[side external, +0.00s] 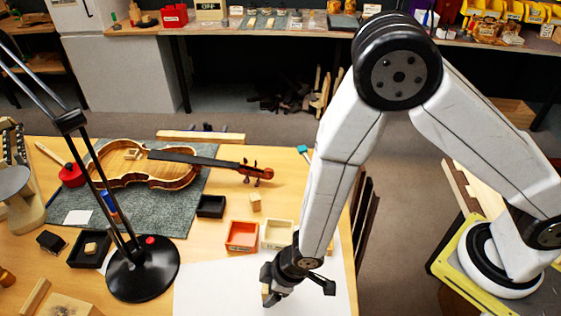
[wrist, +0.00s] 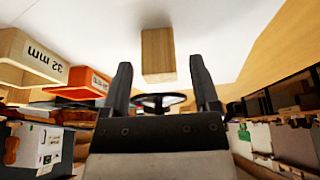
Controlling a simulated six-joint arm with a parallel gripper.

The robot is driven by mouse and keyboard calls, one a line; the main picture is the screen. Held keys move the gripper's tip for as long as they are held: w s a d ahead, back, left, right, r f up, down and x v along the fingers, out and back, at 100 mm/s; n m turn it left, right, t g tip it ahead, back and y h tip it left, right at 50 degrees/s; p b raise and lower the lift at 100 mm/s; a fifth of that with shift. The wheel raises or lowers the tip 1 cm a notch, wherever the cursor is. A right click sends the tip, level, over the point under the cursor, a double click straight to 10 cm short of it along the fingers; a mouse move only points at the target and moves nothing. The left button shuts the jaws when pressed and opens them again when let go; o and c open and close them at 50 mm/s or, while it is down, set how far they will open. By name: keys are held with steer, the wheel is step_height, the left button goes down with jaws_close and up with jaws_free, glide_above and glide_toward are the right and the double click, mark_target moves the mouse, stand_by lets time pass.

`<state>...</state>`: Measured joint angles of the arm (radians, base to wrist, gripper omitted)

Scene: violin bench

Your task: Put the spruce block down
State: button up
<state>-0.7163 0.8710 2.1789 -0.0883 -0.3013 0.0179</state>
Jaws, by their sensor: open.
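The spruce block (wrist: 157,54) is a pale wooden block. In the wrist view it shows against the white sheet (wrist: 100,22), just past and between my fingertips, with space on both sides. My gripper (wrist: 160,66) is open, its two dark fingers apart and not touching the block in that view. In the side view my gripper (side external: 270,292) is low over the white sheet (side external: 215,293) near the front of the bench. A small pale piece of the block (side external: 265,290) shows beside the fingers; the rest is hidden. I cannot tell whether it touches the sheet.
An orange tray (side external: 242,248) and a cream tray (side external: 277,246) stand just behind my gripper. Another small wooden block (side external: 255,201) and a black tray (side external: 211,213) lie beyond. A violin (side external: 150,180) rests on a grey mat. A black lamp base (side external: 142,281) stands left.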

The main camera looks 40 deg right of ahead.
steer(key=v, duration=1)
steer(key=shift+r, duration=0.15)
steer(key=shift+d, duration=0.1)
stand_by(0.6)
steer(key=w+d+r+m+h, duration=0.1)
steer(key=d+r+m, duration=0.3)
steer(key=d, duration=0.7)
steer(key=d+r+m+h, duration=0.2)
steer(key=d+r+m, duration=0.3)
steer(key=d, duration=0.7)
steer(key=shift+w+r+g, duration=0.3)
steer(key=shift+w+r, duration=0.1)
steer(key=shift+r, duration=0.1)
steer(key=shift+o, duration=0.5)
